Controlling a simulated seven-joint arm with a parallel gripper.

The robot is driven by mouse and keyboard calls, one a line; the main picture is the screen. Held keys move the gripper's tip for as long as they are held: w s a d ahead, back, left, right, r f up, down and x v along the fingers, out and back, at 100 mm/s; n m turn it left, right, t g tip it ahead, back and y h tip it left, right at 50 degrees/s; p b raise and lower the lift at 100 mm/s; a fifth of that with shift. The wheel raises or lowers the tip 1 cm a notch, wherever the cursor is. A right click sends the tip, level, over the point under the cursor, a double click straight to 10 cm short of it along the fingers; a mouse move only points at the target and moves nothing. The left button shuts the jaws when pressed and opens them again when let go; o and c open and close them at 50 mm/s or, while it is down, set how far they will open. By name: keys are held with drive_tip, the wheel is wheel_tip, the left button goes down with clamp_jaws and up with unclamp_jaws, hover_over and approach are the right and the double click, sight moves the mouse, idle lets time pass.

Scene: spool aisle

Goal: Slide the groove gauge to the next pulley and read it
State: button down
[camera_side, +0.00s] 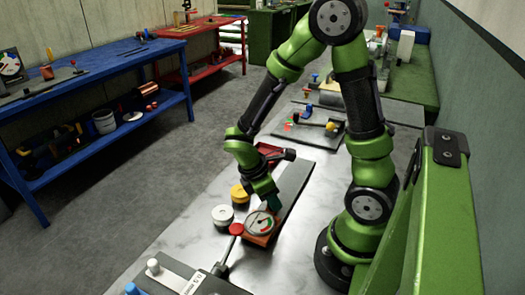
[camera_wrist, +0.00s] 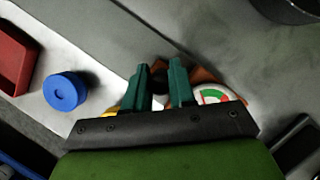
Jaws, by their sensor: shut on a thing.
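The groove gauge has a round white dial (camera_side: 258,222) with green and red marks, on a brown-orange block (camera_side: 262,239) resting on a long grey plate. My gripper (camera_side: 269,203) points down at the gauge and is shut on it. In the wrist view its two teal fingers (camera_wrist: 161,88) stand on either side of a dark post of the gauge. The dial (camera_wrist: 213,97) is partly hidden there by my gripper's body. A white pulley (camera_side: 222,216) and a yellow pulley (camera_side: 239,193) stand left of the plate. A blue pulley (camera_wrist: 66,92) shows in the wrist view.
A red-knobbed lever (camera_side: 236,229) stands close to the gauge on the near side. A red tray (camera_wrist: 13,60) lies beyond the blue pulley. The grey plate (camera_side: 294,183) is bare behind the gauge. A blue bench (camera_side: 110,65) stands across the aisle.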

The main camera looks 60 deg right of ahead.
drive_tip(key=shift+w+a, duration=0.1)
drive_tip(key=shift+a, duration=0.7)
drive_tip(key=c, duration=1.2)
unclamp_jaws()
drive_tip(key=shift+r, duration=0.15)
drive_tip(key=shift+w+r, duration=0.1)
drive_tip(key=shift+r, duration=0.2)
drive_tip(key=v, duration=1.6)
